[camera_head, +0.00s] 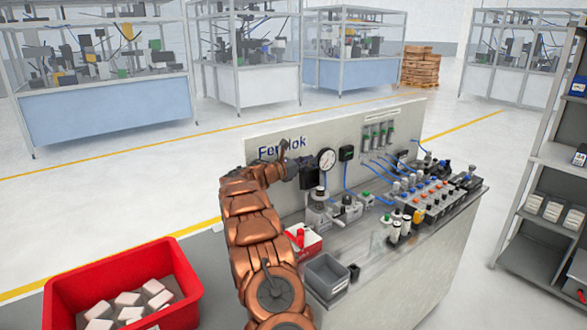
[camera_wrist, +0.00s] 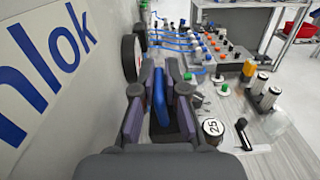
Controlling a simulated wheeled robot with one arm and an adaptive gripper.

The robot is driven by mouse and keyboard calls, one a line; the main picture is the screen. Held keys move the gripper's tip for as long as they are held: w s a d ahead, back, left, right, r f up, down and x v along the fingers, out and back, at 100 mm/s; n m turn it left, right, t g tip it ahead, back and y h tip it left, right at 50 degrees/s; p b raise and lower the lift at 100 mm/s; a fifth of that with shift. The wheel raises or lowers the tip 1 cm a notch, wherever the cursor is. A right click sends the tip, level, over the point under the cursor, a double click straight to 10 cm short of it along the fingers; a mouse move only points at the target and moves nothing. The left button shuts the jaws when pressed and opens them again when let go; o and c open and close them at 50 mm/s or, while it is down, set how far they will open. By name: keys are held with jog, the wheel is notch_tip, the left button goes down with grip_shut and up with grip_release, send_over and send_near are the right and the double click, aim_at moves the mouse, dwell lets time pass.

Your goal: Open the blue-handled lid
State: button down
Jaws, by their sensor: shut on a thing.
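My gripper (camera_wrist: 160,76) is shut on a blue handle (camera_wrist: 159,98), which stands upright between the two dark fingers in the wrist view. The lid under the handle is hidden by the fingers, and I cannot tell whether it is raised. In the head view my gripper (camera_head: 305,174) is in front of the panel, just left of the round gauge, and the handle cannot be made out there.
The white back panel (camera_wrist: 45,110) is close on the left. A round gauge (camera_head: 326,159) sits beside my gripper. Valves and fittings (camera_head: 425,196) crowd the bench to the right. A grey bin (camera_head: 327,276) and a red crate (camera_head: 185,268) are nearer.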

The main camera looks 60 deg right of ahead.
jog(key=shift+s+a, duration=0.2)
dwell(0.3)
jog(key=c, duration=1.4)
grip_release()
jog(key=shift+w, duration=0.1)
jog(key=shift+o, duration=0.8)
jog(key=v, duration=1.2)
